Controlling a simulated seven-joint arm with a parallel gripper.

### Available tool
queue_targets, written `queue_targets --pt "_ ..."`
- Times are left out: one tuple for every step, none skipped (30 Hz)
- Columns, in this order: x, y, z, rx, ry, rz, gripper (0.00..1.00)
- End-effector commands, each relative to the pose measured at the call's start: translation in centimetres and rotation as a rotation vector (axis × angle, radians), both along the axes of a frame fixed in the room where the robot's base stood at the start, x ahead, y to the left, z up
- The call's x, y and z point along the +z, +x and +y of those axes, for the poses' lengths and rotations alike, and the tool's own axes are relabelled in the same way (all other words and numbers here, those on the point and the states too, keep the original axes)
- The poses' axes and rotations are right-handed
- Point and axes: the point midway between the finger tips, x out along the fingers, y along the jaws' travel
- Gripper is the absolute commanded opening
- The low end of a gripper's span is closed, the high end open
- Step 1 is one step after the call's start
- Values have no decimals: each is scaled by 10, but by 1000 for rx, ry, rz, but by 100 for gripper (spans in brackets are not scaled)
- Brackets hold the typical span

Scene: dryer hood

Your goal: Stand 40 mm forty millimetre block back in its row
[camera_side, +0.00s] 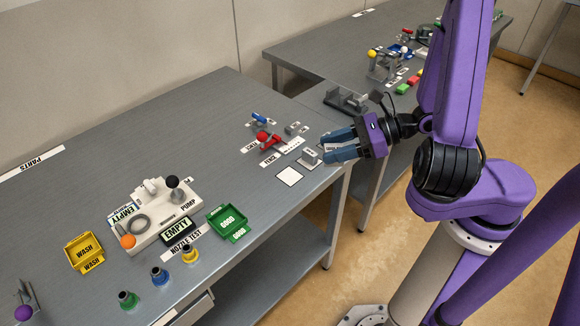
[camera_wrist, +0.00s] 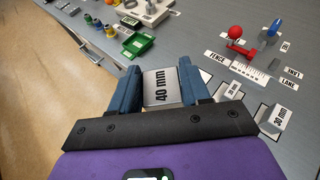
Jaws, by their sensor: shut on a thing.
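The 40 mm block (camera_wrist: 162,87) is a pale grey block with a black "40 mm" label on its face. My gripper (camera_wrist: 182,80) is shut on it, with one blue finger on each side in the wrist view. In the side view my gripper (camera_side: 338,147) is at the right edge of the bench, and the block is mostly hidden by the fingers. A blank white square with a dark border (camera_side: 289,176) lies flat on the bench, left of and nearer than my gripper. The 30 mm block (camera_wrist: 275,122) stands right of my gripper in the wrist view, with a smaller labelled block (camera_wrist: 232,90) beyond it.
A red-handled clamp (camera_side: 268,139) and a ruled strip (camera_wrist: 254,69) by the fence label lie beyond the blocks. A blue-handled part (camera_side: 259,119) stands farther back. The green tray (camera_side: 229,222) is to the left. Bare bench lies between the tray and the white square.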

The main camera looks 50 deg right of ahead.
Motion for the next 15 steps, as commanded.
queue_targets --pt "-2 5 1 1 3 0 5" --pt "-3 8 2 2 4 1 5" --pt "-5 11 2 0 3 0 5" --pt "-6 14 3 1 3 0 5" --pt "-7 17 3 0 3 0 5" --pt "-9 20 4 1 4 1 5" --pt "-10 23 4 0 3 2 5" --pt "-11 25 4 0 2 1 5" --pt "-13 29 5 0 2 1 5" --pt "-14 31 6 1 3 0 5" --pt "-15 33 6 0 4 1 5" --pt "-16 36 6 0 3 0 5" --pt "-17 39 7 -1 3 0 5" --pt "-18 41 7 1 2 0 5" --pt "-20 44 8 0 2 1 5"
